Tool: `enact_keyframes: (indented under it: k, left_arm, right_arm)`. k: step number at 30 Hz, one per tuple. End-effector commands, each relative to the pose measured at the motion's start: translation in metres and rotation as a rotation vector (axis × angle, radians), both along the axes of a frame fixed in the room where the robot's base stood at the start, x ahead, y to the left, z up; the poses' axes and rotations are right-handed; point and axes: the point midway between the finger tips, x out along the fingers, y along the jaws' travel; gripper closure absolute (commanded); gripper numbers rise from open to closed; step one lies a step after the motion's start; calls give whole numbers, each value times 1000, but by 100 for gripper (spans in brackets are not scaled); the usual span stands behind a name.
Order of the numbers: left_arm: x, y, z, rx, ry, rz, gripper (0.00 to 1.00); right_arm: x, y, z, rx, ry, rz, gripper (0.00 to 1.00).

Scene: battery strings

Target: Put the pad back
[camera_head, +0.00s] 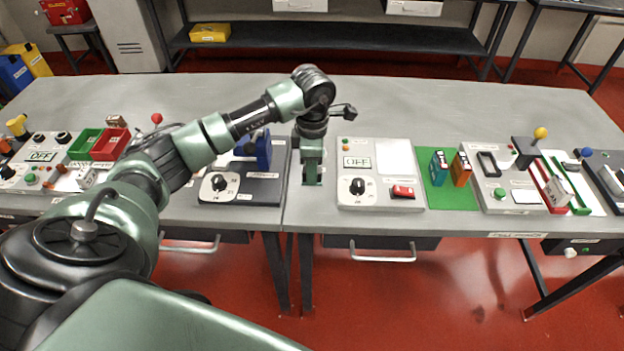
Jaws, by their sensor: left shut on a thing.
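My left gripper (312,180) points down over the grey bench (330,110), near the joint between two bench tops. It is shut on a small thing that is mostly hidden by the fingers. I cannot make out its shape or whether it is the pad. To its right is a light panel (372,205) with an OFF display, a black knob, a red switch and a pale blank square (394,157). To its left is a dark unit (262,186) with a knob and a blue block (256,150), partly behind my arm. My right gripper is not in view.
A green mat (446,198) holds a teal box (438,167) and an orange box (460,168). Farther right, a panel (508,180) and yellow-knobbed and blue-knobbed levers crowd the bench. Green (84,143) and red bins (108,144) stand left. The back of the bench is clear.

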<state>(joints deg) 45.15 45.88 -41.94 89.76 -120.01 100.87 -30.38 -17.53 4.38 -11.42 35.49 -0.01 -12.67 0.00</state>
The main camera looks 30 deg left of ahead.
Motion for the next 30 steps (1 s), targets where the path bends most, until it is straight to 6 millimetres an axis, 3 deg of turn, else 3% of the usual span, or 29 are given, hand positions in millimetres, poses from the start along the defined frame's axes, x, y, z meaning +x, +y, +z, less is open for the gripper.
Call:
enact_keyframes:
  k: [12, 24, 25, 27, 30]
  left_arm:
    - [0, 0, -47, 0, 1, 0, 100]
    - [0, 0, -54, 1, -1, -1, 100]
    - [0, 0, -53, 1, -1, -1, 70]
    - [0, 0, -52, 1, -1, -1, 53]
    - [0, 0, -52, 1, -1, -1, 53]
  right_arm:
    - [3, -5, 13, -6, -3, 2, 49]
    - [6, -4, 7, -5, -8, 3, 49]
    - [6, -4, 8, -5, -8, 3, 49]
    - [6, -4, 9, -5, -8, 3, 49]
    - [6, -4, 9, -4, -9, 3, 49]
